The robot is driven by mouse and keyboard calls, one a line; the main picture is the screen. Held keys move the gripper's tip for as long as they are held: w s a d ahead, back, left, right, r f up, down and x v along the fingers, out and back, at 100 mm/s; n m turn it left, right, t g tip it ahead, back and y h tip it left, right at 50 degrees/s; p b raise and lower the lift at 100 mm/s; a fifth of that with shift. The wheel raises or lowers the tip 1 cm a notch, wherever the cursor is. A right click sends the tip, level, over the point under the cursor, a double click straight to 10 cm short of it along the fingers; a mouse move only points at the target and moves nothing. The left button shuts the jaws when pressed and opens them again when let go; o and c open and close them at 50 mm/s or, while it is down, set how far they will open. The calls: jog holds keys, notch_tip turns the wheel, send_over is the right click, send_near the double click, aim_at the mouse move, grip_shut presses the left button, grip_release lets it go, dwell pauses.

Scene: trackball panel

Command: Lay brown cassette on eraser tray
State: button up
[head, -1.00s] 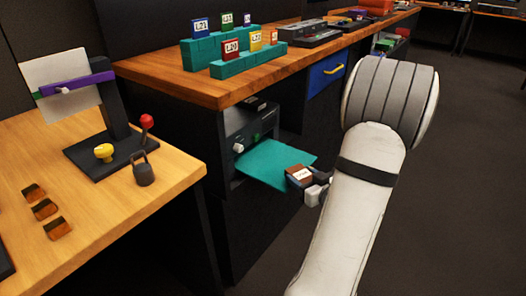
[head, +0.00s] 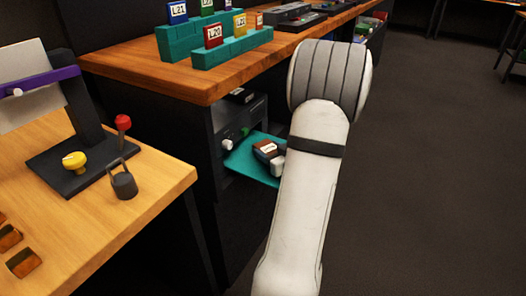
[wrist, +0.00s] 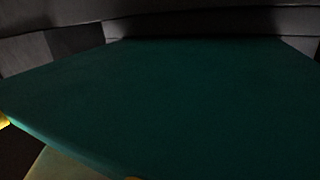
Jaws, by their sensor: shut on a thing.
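The brown cassette (head: 265,147), with a white label, is in my gripper (head: 274,157), over the right part of the teal eraser tray (head: 247,166) in the head view. My gripper is shut on it; the fingers are small and partly hidden there. I cannot tell whether the cassette touches the tray. The tray sticks out of a black device under the wooden counter. In the wrist view the teal tray surface (wrist: 165,100) fills most of the picture, dark, and I cannot make out the cassette.
The black device (head: 236,116) and the wooden counter (head: 190,83) stand close behind and above the tray. Open floor (head: 420,180) lies at right.

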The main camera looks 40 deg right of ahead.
jog(key=shift+w+a, duration=0.2)
jog(key=shift+w, duration=0.1)
jog(key=shift+f, duration=0.2)
jog(key=o, duration=1)
jog(key=shift+o, duration=0.2)
jog(key=shift+r, duration=0.15)
jog(key=shift+s+r, duration=0.15)
jog(key=shift+s, duration=0.1)
jog(key=p+v, duration=0.3)
jog(key=v, duration=0.8)
jog(key=shift+s+p, duration=0.25)
jog(key=shift+p, duration=0.05)
jog(key=shift+s, duration=0.1)
